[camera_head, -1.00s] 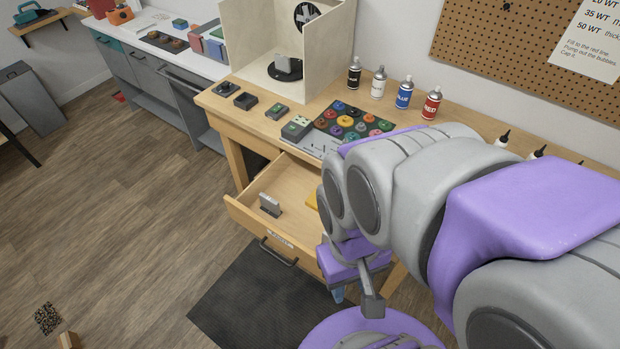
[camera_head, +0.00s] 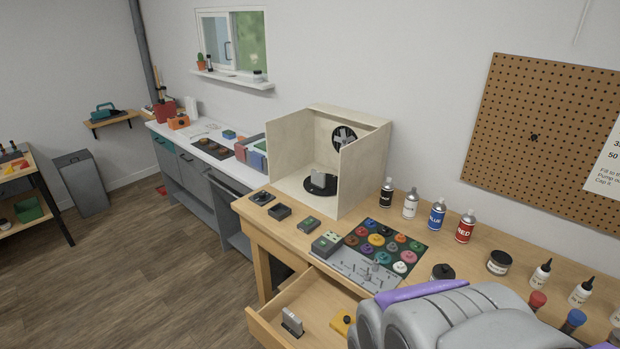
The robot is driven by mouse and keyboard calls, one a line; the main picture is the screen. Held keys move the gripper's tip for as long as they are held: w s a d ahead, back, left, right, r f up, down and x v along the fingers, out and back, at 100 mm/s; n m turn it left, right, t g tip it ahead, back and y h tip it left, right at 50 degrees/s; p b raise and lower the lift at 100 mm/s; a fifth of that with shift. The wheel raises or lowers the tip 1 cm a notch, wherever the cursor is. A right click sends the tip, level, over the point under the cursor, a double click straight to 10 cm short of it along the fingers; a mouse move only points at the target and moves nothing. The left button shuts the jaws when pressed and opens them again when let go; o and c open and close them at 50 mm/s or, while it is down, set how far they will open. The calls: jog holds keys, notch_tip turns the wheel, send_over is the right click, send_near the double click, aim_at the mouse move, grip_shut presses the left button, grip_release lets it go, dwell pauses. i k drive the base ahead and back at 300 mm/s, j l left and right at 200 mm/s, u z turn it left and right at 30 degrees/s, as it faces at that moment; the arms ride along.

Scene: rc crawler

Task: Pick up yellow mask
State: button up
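A yellow object (camera_head: 340,323), which may be the yellow mask, lies in the open wooden drawer (camera_head: 262,324) at the bottom of the view. It has a dark round part on top, and my arm stands close to its right. My arm (camera_head: 470,318) fills the lower right, in grey and purple. My gripper is out of the frame, so its state does not show.
A grey block (camera_head: 292,322) stands in the drawer left of the yellow object. The workbench (camera_head: 262,212) holds a spray booth (camera_head: 300,150), a mat of coloured discs (camera_head: 400,240), spray cans (camera_head: 437,213) and bottles. Open floor (camera_head: 150,270) lies to the left.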

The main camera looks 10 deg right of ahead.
aim_at(342, 322)
jog(key=z, duration=0.5)
jog(key=i+j+z, duration=0.1)
jog(key=j+z, duration=0.55)
jog(key=z, duration=0.2)
jog(key=j+z, duration=0.85)
jog(key=k+j, duration=0.1)
jog(key=j, duration=0.25)
jog(key=k+j+z, duration=0.1)
jog(key=j, duration=0.2)
jog(key=k+j, duration=0.15)
jog(key=j, duration=0.2)
jog(key=k+j+z, duration=0.1)
jog(key=j, duration=0.2)
